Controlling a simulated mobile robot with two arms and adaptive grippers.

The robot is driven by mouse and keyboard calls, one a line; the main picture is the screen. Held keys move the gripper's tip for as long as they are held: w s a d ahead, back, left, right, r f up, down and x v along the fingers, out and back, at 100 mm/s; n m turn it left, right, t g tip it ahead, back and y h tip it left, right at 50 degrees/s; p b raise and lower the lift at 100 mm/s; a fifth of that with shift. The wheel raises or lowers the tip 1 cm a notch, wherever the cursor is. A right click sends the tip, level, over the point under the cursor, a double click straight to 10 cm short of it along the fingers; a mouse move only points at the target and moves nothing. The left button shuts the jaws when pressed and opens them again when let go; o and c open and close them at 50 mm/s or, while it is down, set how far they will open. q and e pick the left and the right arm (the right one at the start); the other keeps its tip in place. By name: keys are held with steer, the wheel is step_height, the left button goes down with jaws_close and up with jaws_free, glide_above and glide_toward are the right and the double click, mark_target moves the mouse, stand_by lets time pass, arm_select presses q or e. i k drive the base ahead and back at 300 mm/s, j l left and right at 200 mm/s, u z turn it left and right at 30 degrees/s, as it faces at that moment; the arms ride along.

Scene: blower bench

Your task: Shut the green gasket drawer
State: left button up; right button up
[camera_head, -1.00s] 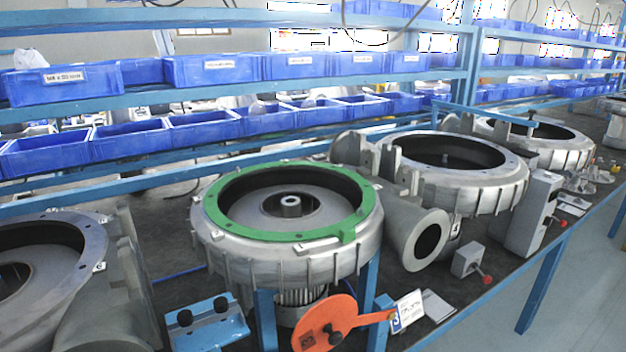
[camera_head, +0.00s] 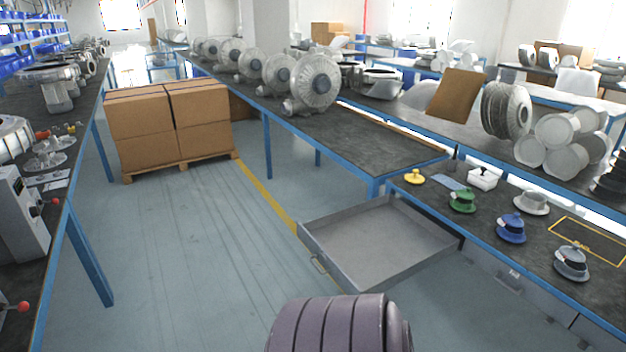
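A shallow grey drawer (camera_head: 385,240) stands pulled out from under the right-hand bench, its inside bare and empty. Its small handle (camera_head: 319,264) is on the front panel facing left. I see no green drawer; the pulled-out one is grey. A green knobbed piece with a round brim (camera_head: 463,200) sits on the bench top near the drawer's back end. Neither of my grippers is in view.
Yellow, blue and grey (camera_head: 571,263) knobbed pieces and a white box (camera_head: 482,179) stand on the right bench (camera_head: 540,275). Cardboard boxes (camera_head: 170,125) sit on a pallet at the back left. The floor left of the drawer is clear.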

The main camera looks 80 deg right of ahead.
mark_target(372, 246)
steer(key=z, duration=2.6)
